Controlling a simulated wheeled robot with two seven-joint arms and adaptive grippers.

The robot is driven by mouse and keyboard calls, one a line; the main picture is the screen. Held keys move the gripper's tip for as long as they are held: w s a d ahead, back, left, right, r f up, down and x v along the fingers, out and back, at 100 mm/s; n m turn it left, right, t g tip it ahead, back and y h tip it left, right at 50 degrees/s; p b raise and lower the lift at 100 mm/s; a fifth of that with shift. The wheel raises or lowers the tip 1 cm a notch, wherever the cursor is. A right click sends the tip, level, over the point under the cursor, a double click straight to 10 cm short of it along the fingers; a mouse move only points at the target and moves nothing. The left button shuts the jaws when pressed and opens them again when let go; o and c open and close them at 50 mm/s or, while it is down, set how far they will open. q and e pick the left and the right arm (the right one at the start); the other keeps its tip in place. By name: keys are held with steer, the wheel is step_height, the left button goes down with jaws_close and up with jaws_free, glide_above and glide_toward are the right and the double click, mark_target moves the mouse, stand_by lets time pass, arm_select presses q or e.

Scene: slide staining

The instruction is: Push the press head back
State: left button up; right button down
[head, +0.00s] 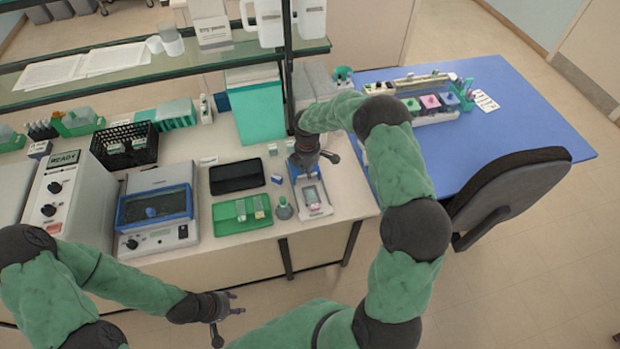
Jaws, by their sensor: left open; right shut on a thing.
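A small press with a pale base (317,211) and blue parts stands near the right end of the bench. My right gripper (318,163) is over the back of the press, shut on what appears to be its press head. The gripper and wrist hide most of the head, so its exact tilt cannot be told. A small pink and white piece shows at the front of the base. My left gripper (230,317) is open and empty, low in front of the bench and well away from the press.
A green tray (228,222) with slides, a small grey-green bottle (283,209) and a black tray (237,177) lie left of the press. A shelf post (288,75) stands close behind it. A blue table (530,125) and a dark chair (510,185) are at the right.

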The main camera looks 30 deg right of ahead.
steer(key=shift+w+d+r, duration=0.1)
steer(key=shift+w+r, duration=0.05)
steer(key=shift+w, duration=0.1)
steer(key=c, duration=1.5)
jaws_free()
steer(key=shift+o, duration=1.4)
step_height(320, 180, up, 12)
steer(key=shift+f, duration=0.2)
